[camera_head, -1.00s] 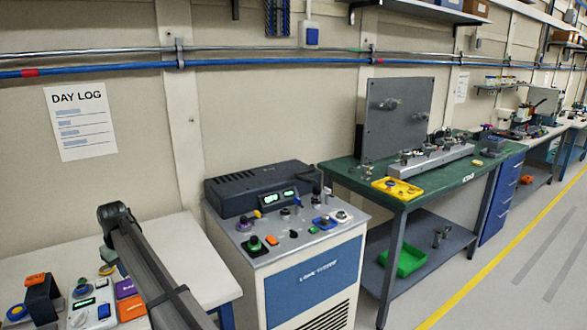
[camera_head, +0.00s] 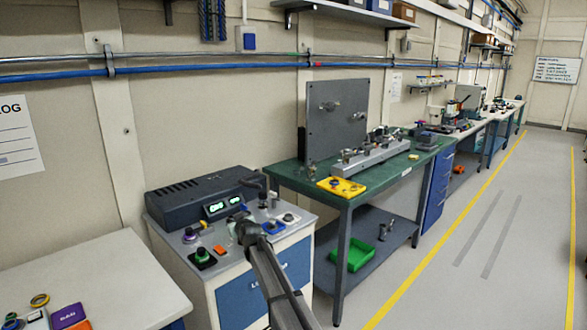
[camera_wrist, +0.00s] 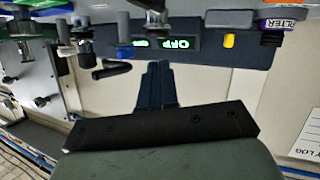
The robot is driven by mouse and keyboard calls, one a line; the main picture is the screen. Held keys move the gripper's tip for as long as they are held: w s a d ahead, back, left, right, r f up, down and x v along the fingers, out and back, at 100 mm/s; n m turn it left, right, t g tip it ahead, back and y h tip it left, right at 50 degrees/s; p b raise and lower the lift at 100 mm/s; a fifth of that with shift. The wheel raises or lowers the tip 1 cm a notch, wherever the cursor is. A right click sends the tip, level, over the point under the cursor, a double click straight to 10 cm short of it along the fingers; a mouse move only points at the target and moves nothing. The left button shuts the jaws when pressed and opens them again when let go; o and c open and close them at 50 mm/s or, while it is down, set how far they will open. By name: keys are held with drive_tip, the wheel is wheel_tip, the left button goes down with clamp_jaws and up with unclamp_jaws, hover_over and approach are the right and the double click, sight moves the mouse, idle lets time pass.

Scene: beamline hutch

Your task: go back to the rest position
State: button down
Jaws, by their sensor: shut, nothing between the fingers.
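My gripper (camera_wrist: 157,75) shows in the wrist view, its two dark fingers together with nothing between them. Beyond it in that view, upside down, is a dark control box with a lit green display (camera_wrist: 155,43). In the head view my arm rises from the bottom edge in front of the cabinet (camera_head: 265,278), and its dark bent part overlaps the front of the cabinet's panel. My fingertips cannot be made out in the head view. No mark of a rest position is visible.
The dark control box (camera_head: 190,200) stands on the cabinet among several knobs and buttons. To the right is a green-topped bench (camera_head: 285,178) with a yellow tray (camera_head: 341,187) and a grey upright plate (camera_head: 337,120). A pale table (camera_head: 110,285) is at left. The floor at right is clear.

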drive_tip(key=w+d+r+m+t+h, duration=0.1)
drive_tip(key=d+m+t+h, duration=0.15)
drive_tip(key=d, duration=0.95)
drive_tip(key=w+d+m+t+h, duration=0.1)
drive_tip(key=d+t, duration=0.2)
drive_tip(key=d, duration=0.9)
drive_tip(key=s+d+f+m+g+h, duration=0.1)
drive_tip(key=s+d+f, duration=0.1)
drive_tip(key=d+f, duration=0.25)
drive_tip(key=s+d+f+g+h, duration=0.1)
drive_tip(key=s+d+f, duration=0.25)
drive_tip(key=f, duration=0.25)
drive_tip(key=s+d+f+g, duration=0.2)
drive_tip(key=s+f+g, duration=0.3)
drive_tip(key=s+f, duration=1.05)
drive_tip(key=s+d+f+g, duration=0.1)
drive_tip(key=s+f+g, duration=0.5)
drive_tip(key=s+f, duration=1)
drive_tip(key=s+d+f+m+g, duration=0.1)
drive_tip(key=s+f+g, duration=0.2)
drive_tip(key=s+f, duration=0.35)
drive_tip(key=s+d+f+m+g, duration=0.15)
drive_tip(key=s+f, duration=0.25)
drive_tip(key=s, duration=0.5)
drive_tip(key=s+d+g, duration=0.1)
drive_tip(key=s+g, duration=0.6)
drive_tip(key=s, duration=1.7)
drive_tip(key=shift+s+d+g, duration=0.15)
drive_tip(key=shift+s+g, duration=0.05)
drive_tip(key=shift+g, duration=0.2)
